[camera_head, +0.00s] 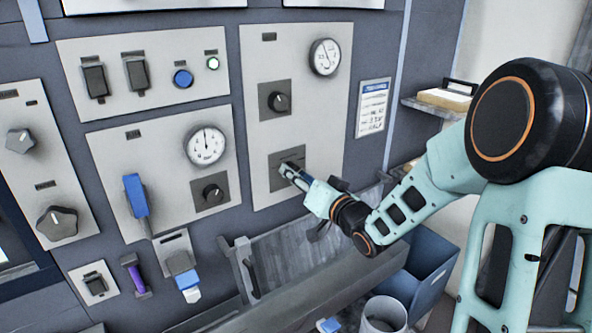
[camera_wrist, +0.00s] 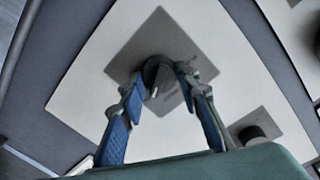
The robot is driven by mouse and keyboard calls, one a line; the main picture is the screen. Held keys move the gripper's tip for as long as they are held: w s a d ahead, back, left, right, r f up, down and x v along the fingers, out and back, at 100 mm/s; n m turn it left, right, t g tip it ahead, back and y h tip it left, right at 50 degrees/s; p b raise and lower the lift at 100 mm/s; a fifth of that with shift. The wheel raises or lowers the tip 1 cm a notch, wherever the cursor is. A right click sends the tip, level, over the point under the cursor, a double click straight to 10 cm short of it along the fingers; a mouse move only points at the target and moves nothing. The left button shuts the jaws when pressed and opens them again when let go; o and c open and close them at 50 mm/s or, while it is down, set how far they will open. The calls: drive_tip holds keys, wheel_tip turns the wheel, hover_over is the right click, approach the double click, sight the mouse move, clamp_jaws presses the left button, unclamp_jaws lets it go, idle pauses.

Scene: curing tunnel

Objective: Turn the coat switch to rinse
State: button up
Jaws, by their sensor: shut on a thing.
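A dark round knob (camera_wrist: 157,72) sits on a grey square plate on a pale panel; it appears to be the coat switch, but its label cannot be read. My gripper (camera_wrist: 163,80) has its two blue-padded fingers on either side of the knob and is shut on it. In the head view my gripper (camera_head: 292,172) reaches the lower plate (camera_head: 287,157) of the middle panel (camera_head: 258,130), and its fingers hide most of the knob.
Above is a second black knob (camera_head: 279,102) and a round gauge (camera_head: 325,57). A left panel has another gauge (camera_head: 206,145), a small knob (camera_head: 212,193) and a blue-handled lever (camera_head: 136,195). Below stand a grey trough (camera_head: 300,290), a blue bin (camera_head: 432,265) and a cylindrical container (camera_head: 385,313).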

drive_tip(key=shift+m, duration=0.4)
drive_tip(key=o, duration=1.2)
drive_tip(key=shift+c, duration=0.2)
drive_tip(key=v, duration=1.2)
